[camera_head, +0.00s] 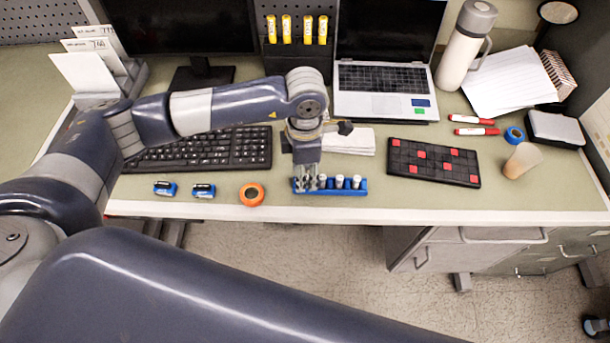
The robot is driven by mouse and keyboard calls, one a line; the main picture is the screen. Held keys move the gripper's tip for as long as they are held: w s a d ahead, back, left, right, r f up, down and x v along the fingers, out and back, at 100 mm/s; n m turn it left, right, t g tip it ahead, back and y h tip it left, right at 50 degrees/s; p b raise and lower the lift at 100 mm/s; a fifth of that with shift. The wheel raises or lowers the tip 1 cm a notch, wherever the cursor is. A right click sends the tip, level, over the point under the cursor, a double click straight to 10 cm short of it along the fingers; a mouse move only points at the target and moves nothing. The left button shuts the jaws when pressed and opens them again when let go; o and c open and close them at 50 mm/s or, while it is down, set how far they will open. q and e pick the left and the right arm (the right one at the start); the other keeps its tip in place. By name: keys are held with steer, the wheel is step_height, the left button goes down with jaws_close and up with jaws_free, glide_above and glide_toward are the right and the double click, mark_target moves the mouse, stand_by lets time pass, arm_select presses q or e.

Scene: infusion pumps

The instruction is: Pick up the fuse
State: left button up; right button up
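A blue rack (348,192) lies near the front edge of the desk. Small grey-white cylinders stand upright in it, which look like the fuses; one (339,182) and another (356,182) show clear of the gripper at the right part of the rack. My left gripper (309,184) points down over the left part of the rack, its fingers at the height of the cylinder tops. The fingers partly cover that end. I cannot tell whether they are shut on a cylinder there. My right gripper is not in view.
A black keyboard (205,150) is left of the rack. Blue batteries (203,190) and an orange tape roll (252,194) lie along the front edge. A black panel with red squares (433,165) lies to the right. An open laptop (383,90) stands behind.

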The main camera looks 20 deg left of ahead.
arm_select(q)
steer(key=shift+f, duration=0.5)
jaws_close()
steer(key=shift+w+r, duration=0.1)
steer(key=shift+r, duration=0.05)
